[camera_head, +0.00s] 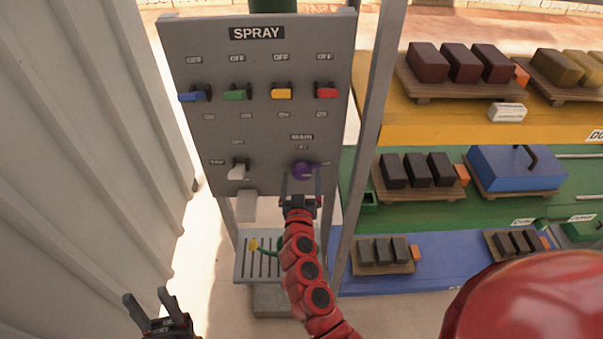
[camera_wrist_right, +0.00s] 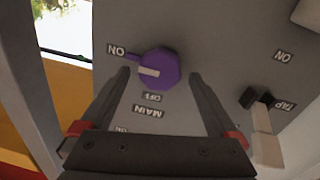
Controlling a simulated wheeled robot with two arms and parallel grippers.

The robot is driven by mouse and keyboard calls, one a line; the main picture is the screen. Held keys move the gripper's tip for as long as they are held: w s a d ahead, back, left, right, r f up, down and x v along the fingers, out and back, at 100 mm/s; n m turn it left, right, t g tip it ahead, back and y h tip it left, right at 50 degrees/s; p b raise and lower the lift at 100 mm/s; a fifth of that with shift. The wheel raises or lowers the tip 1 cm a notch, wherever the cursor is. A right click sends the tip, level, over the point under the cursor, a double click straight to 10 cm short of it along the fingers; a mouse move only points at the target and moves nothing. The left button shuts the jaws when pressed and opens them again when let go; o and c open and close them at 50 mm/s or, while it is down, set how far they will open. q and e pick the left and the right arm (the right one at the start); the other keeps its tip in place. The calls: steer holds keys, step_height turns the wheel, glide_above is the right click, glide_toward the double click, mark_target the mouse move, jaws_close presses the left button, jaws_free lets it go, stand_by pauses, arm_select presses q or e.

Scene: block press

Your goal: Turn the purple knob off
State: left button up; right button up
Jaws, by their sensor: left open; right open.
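The purple knob (camera_head: 303,170) is low on the right of the grey SPRAY panel (camera_head: 256,135), under the MAIN label. In the right wrist view the purple knob (camera_wrist_right: 160,68) has a white mark and a purple arm pointing left to the ON label (camera_wrist_right: 117,50); the OFF label (camera_wrist_right: 153,97) is below it. My right gripper (camera_head: 301,184) is open just in front of the knob, its fingers on either side of it in the wrist view. I cannot tell if they touch it. My left gripper (camera_head: 152,298) is open and empty at lower left, away from the panel.
A white TAP lever (camera_head: 237,170) is left of the knob. Blue, green, yellow and red (camera_head: 326,92) levers line the panel above. A grated tray (camera_head: 262,265) is below. A grey post (camera_head: 372,120) and shelves of blocks stand to the right; a corrugated wall (camera_head: 80,130) is left.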

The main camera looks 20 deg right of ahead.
steer(key=shift+w+d, duration=0.15)
steer(key=shift+w, duration=0.2)
steer(key=shift+c, duration=0.2)
steer(key=c, duration=1.3)
